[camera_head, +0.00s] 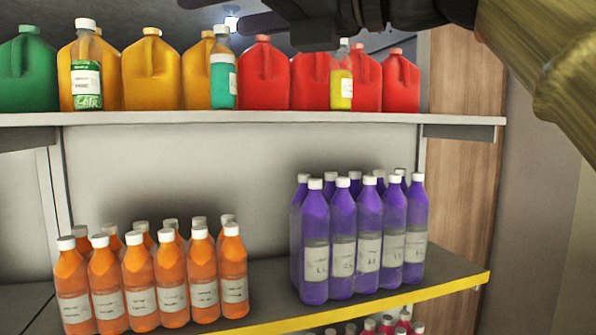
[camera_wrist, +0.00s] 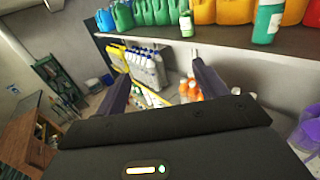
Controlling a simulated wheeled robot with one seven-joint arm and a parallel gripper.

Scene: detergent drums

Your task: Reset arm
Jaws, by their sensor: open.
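My gripper (camera_wrist: 160,70) shows in the wrist view with its two dark fingers spread wide apart. Nothing is between them; the shelves and bottles seen through the gap lie beyond. In the head view, dark parts of my arm's end hang at the top edge, in front of the upper shelf (camera_head: 250,119) and its red jugs (camera_head: 264,75). The fingertips cannot be made out clearly there. A thick, brass-coloured link of my arm fills the upper right corner.
Upper shelf: green (camera_head: 28,75) and yellow jugs (camera_head: 152,75), small bottles (camera_head: 222,75). Lower shelf (camera_head: 270,280): orange bottles (camera_head: 170,280) left, purple bottles (camera_head: 342,235) right, bare space between. A wooden panel (camera_head: 455,190) stands right. A brown cabinet (camera_wrist: 25,135) shows in the wrist view.

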